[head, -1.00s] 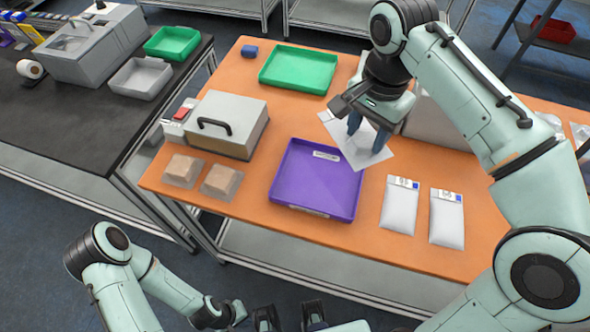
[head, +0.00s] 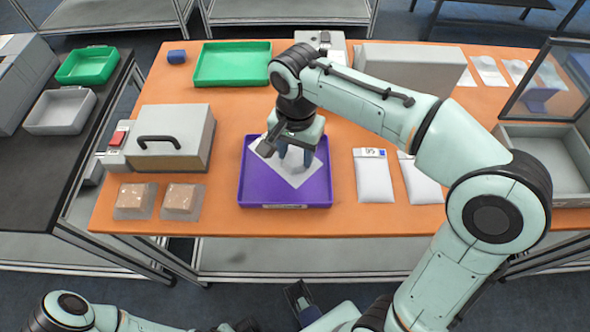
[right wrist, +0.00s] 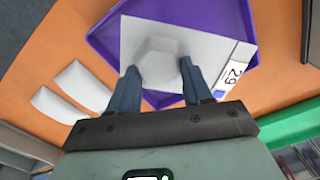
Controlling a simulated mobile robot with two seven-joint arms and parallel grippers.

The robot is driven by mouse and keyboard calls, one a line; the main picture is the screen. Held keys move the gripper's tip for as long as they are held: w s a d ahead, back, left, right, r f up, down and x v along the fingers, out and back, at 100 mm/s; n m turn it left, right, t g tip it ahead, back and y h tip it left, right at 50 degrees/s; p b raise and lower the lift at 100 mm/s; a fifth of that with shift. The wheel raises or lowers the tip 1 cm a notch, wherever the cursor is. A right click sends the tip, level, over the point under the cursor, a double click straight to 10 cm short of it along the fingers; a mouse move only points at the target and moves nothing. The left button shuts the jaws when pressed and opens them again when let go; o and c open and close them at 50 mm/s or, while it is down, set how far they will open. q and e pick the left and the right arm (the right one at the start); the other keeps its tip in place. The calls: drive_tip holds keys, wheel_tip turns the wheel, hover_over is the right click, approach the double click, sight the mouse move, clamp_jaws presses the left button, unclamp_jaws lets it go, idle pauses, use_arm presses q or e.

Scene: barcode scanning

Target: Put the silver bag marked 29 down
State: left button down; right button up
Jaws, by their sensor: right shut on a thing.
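The silver bag marked 29 (head: 291,177) is pale and flat with a raised middle. Its label shows 29 in the right wrist view (right wrist: 232,77). My right gripper (head: 297,160) is shut on the bag's raised middle, with a finger on each side (right wrist: 160,85). The bag is over the purple tray (head: 252,194), mostly within its rim; I cannot tell if it touches the tray floor. In the right wrist view the tray (right wrist: 105,40) shows behind the bag. My left arm is low at the bottom left; its gripper is partly cut off and unclear.
Two pale bags (head: 374,180) lie right of the tray. A grey box with a black handle (head: 185,125) and two brown packs (head: 181,200) are to its left. A green tray (head: 232,66) is behind. Bare orange table lies in front of the purple tray.

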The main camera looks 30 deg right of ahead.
sight(296, 156)
drive_tip(key=shift+f+b, duration=0.55)
drive_tip(key=shift+f, duration=2.7)
drive_tip(key=shift+f, duration=0.2)
drive_tip(key=o, duration=1.2)
drive_tip(key=shift+r, duration=0.1)
wheel_tip(296, 156, up, 12)
drive_tip(key=p, duration=0.2)
drive_tip(key=shift+r+p, duration=0.1)
drive_tip(key=shift+p, duration=0.2)
